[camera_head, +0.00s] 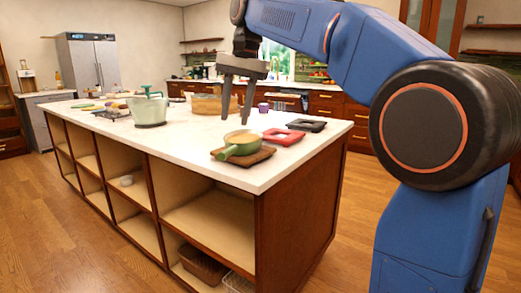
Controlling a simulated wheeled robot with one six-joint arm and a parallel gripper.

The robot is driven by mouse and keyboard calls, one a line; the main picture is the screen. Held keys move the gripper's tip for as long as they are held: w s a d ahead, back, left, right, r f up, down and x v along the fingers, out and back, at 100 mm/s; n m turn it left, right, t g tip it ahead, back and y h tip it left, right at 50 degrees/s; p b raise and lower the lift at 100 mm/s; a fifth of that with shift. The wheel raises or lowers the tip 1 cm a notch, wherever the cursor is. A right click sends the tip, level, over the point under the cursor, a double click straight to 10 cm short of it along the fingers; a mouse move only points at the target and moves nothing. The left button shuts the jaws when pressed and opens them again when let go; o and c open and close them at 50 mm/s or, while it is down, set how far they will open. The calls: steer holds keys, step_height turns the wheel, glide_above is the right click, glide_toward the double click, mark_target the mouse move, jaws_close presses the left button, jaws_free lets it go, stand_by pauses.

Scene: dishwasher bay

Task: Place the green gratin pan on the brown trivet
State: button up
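The green gratin pan (241,142), with a yellowish inside and a green handle, sits on the brown trivet (258,157) near the front right corner of the white counter. The trivet shows around the pan's right and front sides. The pan looks level; its far side is clear of other objects. My gripper (235,118) hangs above and slightly behind the pan in the picture, fingers pointing down. Its two fingers are apart with nothing between them. It does not appear to touch the pan.
A red trivet-like piece (284,136) and a black one (306,125) lie right of the pan. A purple cup (263,107), a tan bowl (206,104) and a green-and-clear container (149,110) stand farther back. The counter (185,140) left of the pan is clear.

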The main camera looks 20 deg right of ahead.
steer(key=s+d+f+n+t, duration=0.1)
steer(key=s+d+f, duration=0.3)
steer(key=s+f, duration=0.6)
steer(key=s+d+f+n+t+h, duration=0.1)
steer(key=s+d+f+n, duration=0.2)
steer(key=s+f, duration=0.7)
steer(key=s+d+f+n+t, duration=0.1)
steer(key=s+d+f, duration=0.4)
steer(key=s+f, duration=0.6)
step_height(320, 180, down, 3)
steer(key=shift+f+n+t+h, duration=0.1)
steer(key=shift+n+t+h, duration=0.25)
steer(key=shift+n, duration=0.55)
steer(key=shift+d, duration=0.1)
